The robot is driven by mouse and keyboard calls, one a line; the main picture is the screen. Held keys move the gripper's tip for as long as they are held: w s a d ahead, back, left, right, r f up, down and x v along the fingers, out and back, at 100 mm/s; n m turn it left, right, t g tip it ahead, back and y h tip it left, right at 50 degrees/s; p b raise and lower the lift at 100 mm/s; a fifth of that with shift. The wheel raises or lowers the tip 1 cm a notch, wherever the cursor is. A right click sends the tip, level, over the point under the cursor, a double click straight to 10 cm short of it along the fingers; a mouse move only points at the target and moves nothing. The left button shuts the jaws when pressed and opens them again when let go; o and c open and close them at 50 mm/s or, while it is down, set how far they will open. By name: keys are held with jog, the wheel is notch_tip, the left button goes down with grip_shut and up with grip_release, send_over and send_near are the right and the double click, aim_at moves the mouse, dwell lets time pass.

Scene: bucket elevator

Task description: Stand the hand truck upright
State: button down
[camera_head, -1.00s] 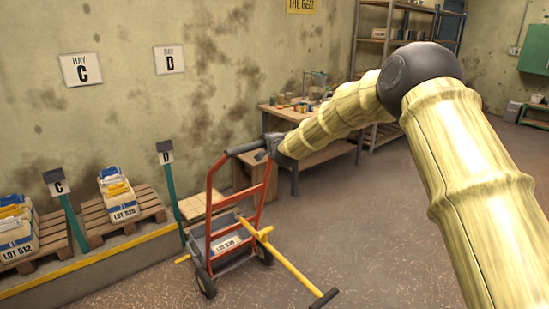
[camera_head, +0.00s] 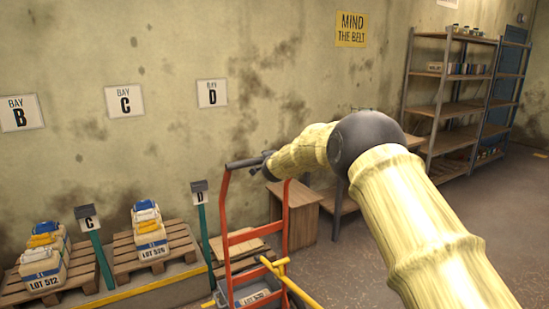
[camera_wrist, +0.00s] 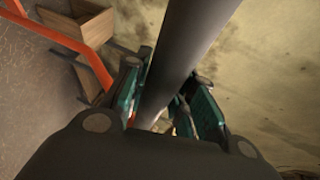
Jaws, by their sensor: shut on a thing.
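The hand truck has a red tubular frame (camera_head: 225,235) and a dark crossbar handle (camera_head: 243,163). It stands right of the bay D post, its frame close to vertical in the head view; any small remaining tilt is hard to judge. Its lower part and wheels are cut off by the bottom edge. My gripper (camera_head: 268,165) is at the right end of the handle. In the wrist view the dark handle bar (camera_wrist: 178,60) runs between the fingers of my gripper (camera_wrist: 165,110), which are shut on it. Part of the red frame (camera_wrist: 75,45) shows at upper left.
A yellow bar (camera_head: 290,282) crosses the truck's lower front. A grey crate (camera_head: 252,298) sits low within the frame. Pallets with sacks (camera_head: 150,235) stand left on a yellow-edged ledge. A wooden cabinet (camera_head: 300,215) is behind the truck. Floor at right (camera_head: 350,265) is open.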

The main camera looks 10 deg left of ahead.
jog(key=shift+w+a+r, duration=0.2)
jog(key=shift+w+r, duration=0.05)
jog(key=shift+w, duration=0.15)
jog(key=shift+r, duration=0.1)
jog(key=c, duration=1.4)
grip_release()
jog(key=shift+w, duration=0.1)
jog(key=shift+o, duration=1.2)
jog(key=shift+a, duration=0.15)
jog(key=shift+f, duration=0.2)
jog(key=shift+s+d, duration=0.2)
jog(key=shift+s, duration=0.05)
jog(key=v, duration=1.1)
jog(key=shift+s+r, duration=0.15)
jog(key=shift+s, duration=0.15)
